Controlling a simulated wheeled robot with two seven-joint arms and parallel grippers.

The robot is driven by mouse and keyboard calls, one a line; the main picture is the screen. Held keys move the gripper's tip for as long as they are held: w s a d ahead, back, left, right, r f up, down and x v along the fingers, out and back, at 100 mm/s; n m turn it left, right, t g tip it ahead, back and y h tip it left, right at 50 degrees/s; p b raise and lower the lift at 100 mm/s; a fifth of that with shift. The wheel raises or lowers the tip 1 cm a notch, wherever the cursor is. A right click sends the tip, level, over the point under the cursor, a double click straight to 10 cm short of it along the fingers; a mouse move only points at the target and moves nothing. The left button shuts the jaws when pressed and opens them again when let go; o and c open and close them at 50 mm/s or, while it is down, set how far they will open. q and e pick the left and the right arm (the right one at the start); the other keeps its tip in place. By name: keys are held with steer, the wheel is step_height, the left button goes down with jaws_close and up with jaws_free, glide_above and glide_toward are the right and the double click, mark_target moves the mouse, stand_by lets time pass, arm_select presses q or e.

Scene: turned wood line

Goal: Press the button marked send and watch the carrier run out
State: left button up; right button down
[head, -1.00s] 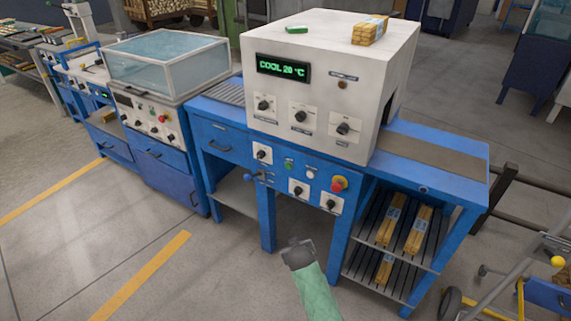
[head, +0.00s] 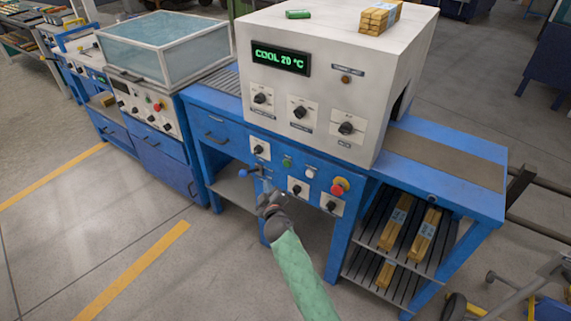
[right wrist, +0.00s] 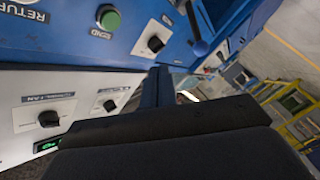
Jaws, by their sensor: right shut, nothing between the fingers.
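The green send button (head: 286,162) sits on the blue front panel below the white oven. It shows large in the right wrist view (right wrist: 109,19), with its label beside it, near the top edge. My right gripper (head: 268,198) is shut and empty, in front of and a little below the panel, lower left of the button and apart from it. In the right wrist view its dark fingers (right wrist: 160,135) fill the lower part. My left gripper is out of view. I cannot make out the carrier.
A white return button (head: 310,172) is right of send. A red emergency knob (head: 340,186), black rotary knobs (head: 297,188) and a blue-handled lever (head: 246,172) crowd the panel. Strapped wood bundles (head: 424,235) lie on the lower rack. The floor at left is clear.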

mark_target(287, 164)
steer(key=shift+d, duration=0.1)
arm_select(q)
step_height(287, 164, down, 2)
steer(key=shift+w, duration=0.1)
arm_select(e)
steer(key=w+d, duration=0.5)
steer(key=w, duration=0.2)
stand_by(0.4)
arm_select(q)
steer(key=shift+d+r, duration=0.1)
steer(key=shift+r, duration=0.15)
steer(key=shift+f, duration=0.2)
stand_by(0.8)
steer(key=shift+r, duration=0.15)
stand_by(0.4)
arm_select(e)
steer(key=shift+w+d, duration=0.1)
steer(key=shift+w, duration=0.05)
